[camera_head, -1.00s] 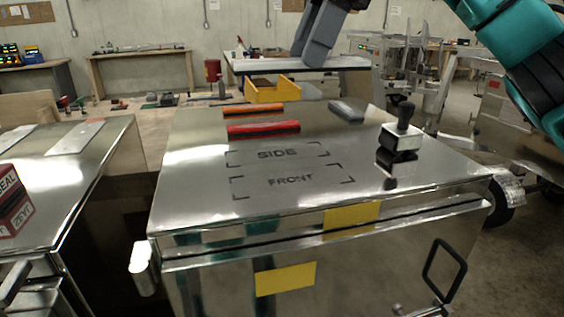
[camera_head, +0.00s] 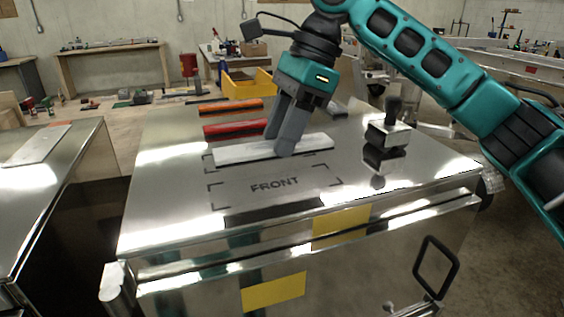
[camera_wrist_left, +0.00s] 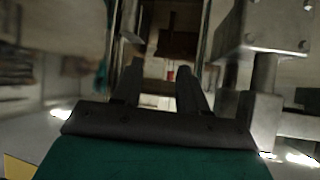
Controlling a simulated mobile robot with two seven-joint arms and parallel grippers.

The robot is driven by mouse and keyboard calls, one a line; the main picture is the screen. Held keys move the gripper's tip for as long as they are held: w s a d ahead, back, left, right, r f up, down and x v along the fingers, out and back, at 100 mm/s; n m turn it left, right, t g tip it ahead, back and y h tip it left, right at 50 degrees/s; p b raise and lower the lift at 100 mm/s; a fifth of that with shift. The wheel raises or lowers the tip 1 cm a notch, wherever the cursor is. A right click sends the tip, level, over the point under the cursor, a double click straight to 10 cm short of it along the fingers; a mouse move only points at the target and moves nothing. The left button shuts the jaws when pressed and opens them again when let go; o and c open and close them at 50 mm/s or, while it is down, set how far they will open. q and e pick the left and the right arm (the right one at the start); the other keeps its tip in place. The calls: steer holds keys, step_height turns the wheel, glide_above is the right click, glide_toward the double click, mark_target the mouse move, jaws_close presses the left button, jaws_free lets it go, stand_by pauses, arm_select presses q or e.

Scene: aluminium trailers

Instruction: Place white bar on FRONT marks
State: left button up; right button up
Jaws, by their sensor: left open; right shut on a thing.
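The white bar (camera_head: 240,153) is in my right gripper (camera_head: 281,143), which is shut on it from above near its middle. The bar lies crosswise in the head view, covering the SIDE word. The FRONT marks (camera_head: 274,185), a word with black corner brackets, are uncovered and nearer to me than the bar in the picture. My left gripper (camera_wrist_left: 160,88) is open and empty in the left wrist view; it does not show in the head view.
The metal trailer top (camera_head: 165,215) also carries a red bar (camera_head: 235,129), an orange bar (camera_head: 230,106) and a black-knobbed stamp-like block (camera_head: 388,130) to the right. A grey piece is partly hidden behind the gripper. Another metal surface (camera_head: 70,180) stands left across a gap.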

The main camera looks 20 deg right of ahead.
mark_target(282, 183)
steer(key=shift+f, duration=2.75)
steer(key=shift+f, duration=0.1)
steer(key=o, duration=1)
steer(key=shift+o, duration=0.2)
steer(key=v, duration=1.2)
steer(key=shift+a, duration=0.1)
